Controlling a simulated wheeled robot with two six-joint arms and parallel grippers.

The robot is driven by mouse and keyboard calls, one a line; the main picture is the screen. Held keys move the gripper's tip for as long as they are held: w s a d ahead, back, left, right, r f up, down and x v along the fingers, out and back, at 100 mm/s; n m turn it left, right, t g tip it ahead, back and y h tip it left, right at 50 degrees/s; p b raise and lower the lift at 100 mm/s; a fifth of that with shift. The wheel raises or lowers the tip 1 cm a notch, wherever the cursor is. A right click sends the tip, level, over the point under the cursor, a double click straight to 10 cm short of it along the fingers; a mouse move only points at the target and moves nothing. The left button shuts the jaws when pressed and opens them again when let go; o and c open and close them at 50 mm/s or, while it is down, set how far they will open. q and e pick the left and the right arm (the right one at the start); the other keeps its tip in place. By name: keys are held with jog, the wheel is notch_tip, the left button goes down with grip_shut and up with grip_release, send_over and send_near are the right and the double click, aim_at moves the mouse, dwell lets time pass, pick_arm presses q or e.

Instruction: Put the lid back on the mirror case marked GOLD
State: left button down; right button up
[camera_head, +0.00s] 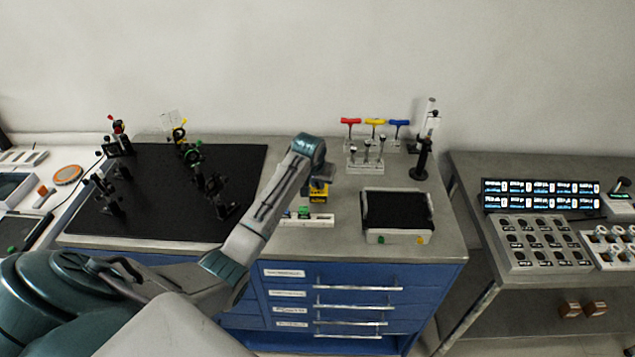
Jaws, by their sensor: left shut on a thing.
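My left gripper (319,187) is over the bench top, right of the black board, pointing down. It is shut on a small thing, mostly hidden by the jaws. A small yellow block with dark markings (320,196) shows right below the jaws. I cannot tell whether it is the held lid or the case, nor whether they touch. A low white holder (322,219) with small green and dark pieces lies just in front of it. The word GOLD is too small to read anywhere. My right gripper is out of view.
A black-matted tray (398,239) stands to the right. Behind it are red, yellow and blue T-handled drivers (375,123) in a stand and a black post mount (421,160). The black optics board (150,225) carries several mounts on the left. Some bare bench lies between holder and tray.

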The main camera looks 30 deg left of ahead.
pick_arm(q)
jog(key=shift+f, duration=0.15)
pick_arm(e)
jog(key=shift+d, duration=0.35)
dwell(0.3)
pick_arm(q)
jog(key=c, duration=1.3)
grip_release()
jog(key=shift+o, duration=0.3)
jog(key=o, duration=0.4)
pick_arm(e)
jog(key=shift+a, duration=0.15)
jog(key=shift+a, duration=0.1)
pick_arm(q)
jog(key=shift+r, duration=3.55)
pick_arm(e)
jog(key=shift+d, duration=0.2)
pick_arm(q)
jog(key=shift+c, duration=0.4)
